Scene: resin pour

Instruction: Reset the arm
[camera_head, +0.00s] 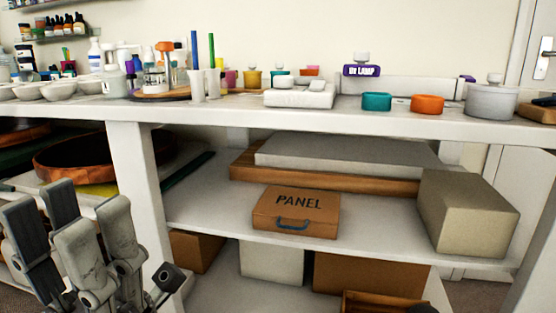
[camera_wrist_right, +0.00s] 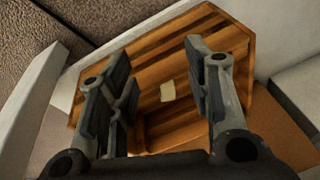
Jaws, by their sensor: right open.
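My left gripper (camera_head: 72,225) is at the lower left of the head view, fingers pointing up, in front of the shelf unit. I see no object in it, but its angle does not show how far apart the fingers are. My right gripper (camera_wrist_right: 163,95) is open in the right wrist view, with nothing between its fingers. Behind the fingers is a slatted wooden crate (camera_wrist_right: 190,45) with a small pale label (camera_wrist_right: 168,91). A wooden box (camera_head: 365,303) shows partly at the bottom of the head view, with a dark part beside it.
The worktop (camera_head: 330,118) holds cups, bowls, a UV lamp (camera_head: 362,70) and a grey pot (camera_head: 491,101). On the shelf below are a cardboard PANEL box (camera_head: 297,203), a grey slab (camera_head: 345,155) and a beige block (camera_head: 466,212). A white post (camera_head: 134,185) stands near my left gripper.

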